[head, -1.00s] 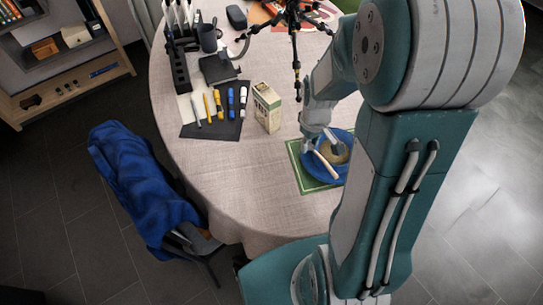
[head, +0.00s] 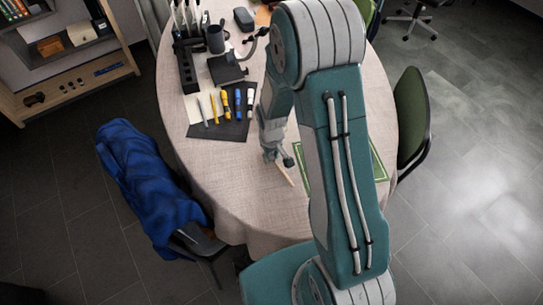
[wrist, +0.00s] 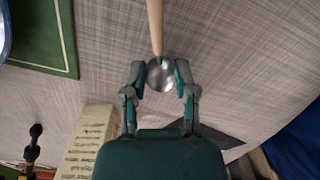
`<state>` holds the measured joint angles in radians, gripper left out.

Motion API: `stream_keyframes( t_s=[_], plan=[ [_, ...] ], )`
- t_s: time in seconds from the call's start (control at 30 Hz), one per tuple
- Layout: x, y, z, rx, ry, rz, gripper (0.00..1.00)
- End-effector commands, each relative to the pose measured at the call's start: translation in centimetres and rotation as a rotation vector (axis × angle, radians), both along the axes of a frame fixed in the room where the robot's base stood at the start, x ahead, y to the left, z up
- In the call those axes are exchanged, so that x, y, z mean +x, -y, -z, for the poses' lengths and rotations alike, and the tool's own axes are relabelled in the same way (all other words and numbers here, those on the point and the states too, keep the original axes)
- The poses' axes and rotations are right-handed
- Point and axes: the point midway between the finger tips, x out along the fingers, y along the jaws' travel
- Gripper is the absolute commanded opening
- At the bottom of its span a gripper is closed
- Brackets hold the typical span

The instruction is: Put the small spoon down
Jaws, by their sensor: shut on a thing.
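The small spoon has a pale wooden handle (wrist: 155,25) and a shiny metal bowl (wrist: 160,78). My gripper (wrist: 160,74) is shut on it at the bowl end, with one finger on each side. The handle points away from the fingers, over the tablecloth. In the head view my gripper (head: 279,160) is left of the green mat (head: 378,160), and the handle (head: 286,176) sticks out toward the near table edge. The spoon is low over the cloth; I cannot tell whether it touches.
A blue plate (wrist: 4,36) lies at the left edge of the wrist view, on the mat; my arm hides it from the head. A printed carton (wrist: 88,140) stands near my gripper. Markers (head: 226,103) lie on a dark sheet. Bare cloth (head: 235,180) is free left of my gripper.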

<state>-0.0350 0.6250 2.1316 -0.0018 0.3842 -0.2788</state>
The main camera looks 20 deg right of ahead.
Motion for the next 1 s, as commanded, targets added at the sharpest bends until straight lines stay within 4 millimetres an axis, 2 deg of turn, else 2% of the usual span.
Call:
stream_keyframes(
  t_s=[0.07,0.37,0.4,0.43,0.47,0.83,1.0],
  plan=[
    [0.0,0.1,0.7,0.001,0.001,0.001,0.08],
    [0.0,0.0,0.9,0.0,0.001,0.001,0.08],
    [0.0,0.0,0.9,-0.001,0.001,0.0,0.54],
    [0.0,0.0,0.9,-0.001,0.001,0.0,0.68],
    [0.0,0.0,0.8,-0.001,0.001,0.0,0.71],
    [0.0,0.1,0.7,0.001,0.002,0.0,0.71],
    [0.1,0.1,-0.9,0.001,0.005,0.0,0.71]
  ],
)
